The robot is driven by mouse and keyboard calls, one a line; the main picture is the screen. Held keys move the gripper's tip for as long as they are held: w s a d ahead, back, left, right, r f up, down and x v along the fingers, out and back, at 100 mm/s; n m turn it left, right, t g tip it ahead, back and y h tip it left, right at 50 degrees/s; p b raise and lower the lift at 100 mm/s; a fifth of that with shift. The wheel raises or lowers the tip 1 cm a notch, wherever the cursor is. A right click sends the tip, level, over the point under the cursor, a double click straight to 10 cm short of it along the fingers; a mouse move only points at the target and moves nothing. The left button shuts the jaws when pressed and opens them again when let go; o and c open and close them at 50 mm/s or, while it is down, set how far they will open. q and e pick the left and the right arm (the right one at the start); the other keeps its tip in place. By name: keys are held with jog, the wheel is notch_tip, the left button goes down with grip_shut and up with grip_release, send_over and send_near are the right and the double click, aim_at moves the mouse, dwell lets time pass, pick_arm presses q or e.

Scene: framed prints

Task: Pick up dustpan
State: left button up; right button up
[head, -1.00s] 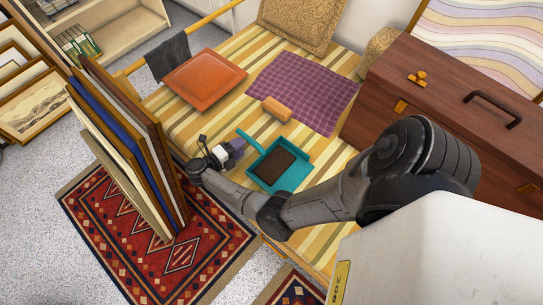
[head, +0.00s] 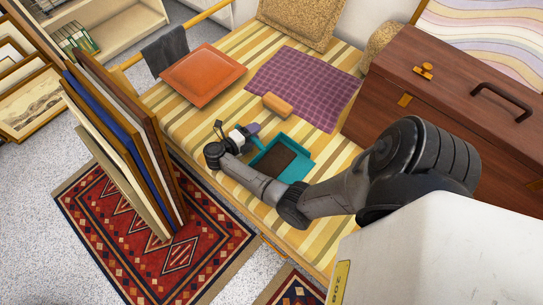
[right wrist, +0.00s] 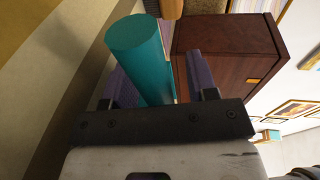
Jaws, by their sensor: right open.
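The teal dustpan (head: 300,167), with a dark brown inside, lies on the striped bench cover in the head view. My right gripper (head: 252,130) is at its handle end, and my arm partly covers the dustpan. In the right wrist view the teal handle (right wrist: 138,55) runs between the two purple-padded fingers of my right gripper (right wrist: 160,80), close to the left finger. The fingers stand apart and are not shut on it. My left gripper is not in view.
An orange-tan roll (head: 278,105) lies behind the dustpan, by a purple checked cloth (head: 305,85). An orange cushion (head: 203,74) lies at the left. A wooden chest (head: 440,110) stands at the right. Framed prints (head: 120,140) lean at the bench's left edge.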

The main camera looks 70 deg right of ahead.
grip_shut()
dwell(0.4)
jog(key=shift+r, duration=0.1)
